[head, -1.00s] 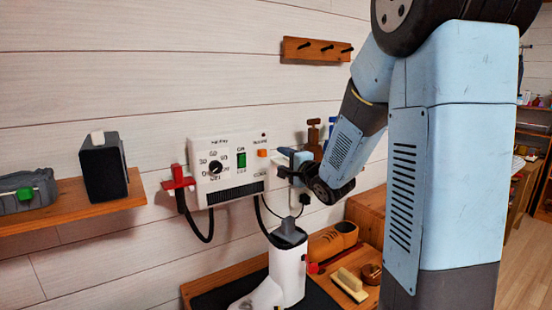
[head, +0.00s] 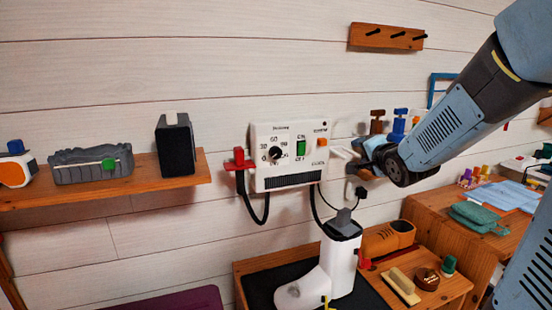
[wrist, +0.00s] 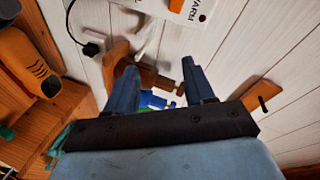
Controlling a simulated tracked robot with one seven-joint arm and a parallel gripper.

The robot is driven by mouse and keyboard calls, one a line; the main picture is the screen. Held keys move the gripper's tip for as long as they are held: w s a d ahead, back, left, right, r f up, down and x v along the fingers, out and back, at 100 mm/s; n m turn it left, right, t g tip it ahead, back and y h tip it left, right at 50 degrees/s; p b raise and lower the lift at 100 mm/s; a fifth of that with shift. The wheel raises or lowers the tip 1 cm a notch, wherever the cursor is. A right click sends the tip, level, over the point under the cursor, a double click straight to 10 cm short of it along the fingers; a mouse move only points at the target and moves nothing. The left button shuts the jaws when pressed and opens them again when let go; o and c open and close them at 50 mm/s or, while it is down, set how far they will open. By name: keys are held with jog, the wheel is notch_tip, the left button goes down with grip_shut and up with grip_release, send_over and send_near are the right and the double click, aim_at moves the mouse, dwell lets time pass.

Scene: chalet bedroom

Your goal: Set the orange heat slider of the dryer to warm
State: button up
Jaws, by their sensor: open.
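The dryer (head: 262,135) is a white box on the plank wall, with a black dial, a green switch and an orange heat slider (head: 322,141) at its right. The slider sits nearer the upper label than the lower one. In the wrist view a corner of the dryer (wrist: 204,22) shows at the top, with the word WARM beside the orange slider (wrist: 176,5), which is cut off by the edge. My gripper (head: 360,158) is just right of the dryer, apart from the slider. In the wrist view my gripper (wrist: 158,82) has its blue fingers spread, with nothing held.
A red holder (head: 239,160) with a black hose is at the dryer's left. Brown and blue pegs (head: 399,122) are behind my gripper. A wooden shelf (head: 110,194) is at left.

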jog(key=s+a+n+g+h, duration=0.25)
jog(key=s+n+g, duration=0.85)
jog(key=s, duration=1.7)
jog(key=m+t+y, duration=0.7)
jog(key=m+t, duration=0.6)
jog(key=m, duration=0.1)
send_near(324, 144)
jog(key=shift+h, duration=0.25)
jog(key=x, duration=0.9)
jog(key=shift+a+r, duration=0.1)
jog(key=shift+r, duration=0.05)
jog(key=shift+s, duration=0.1)
jog(key=shift+c, duration=0.4)
grip_shut()
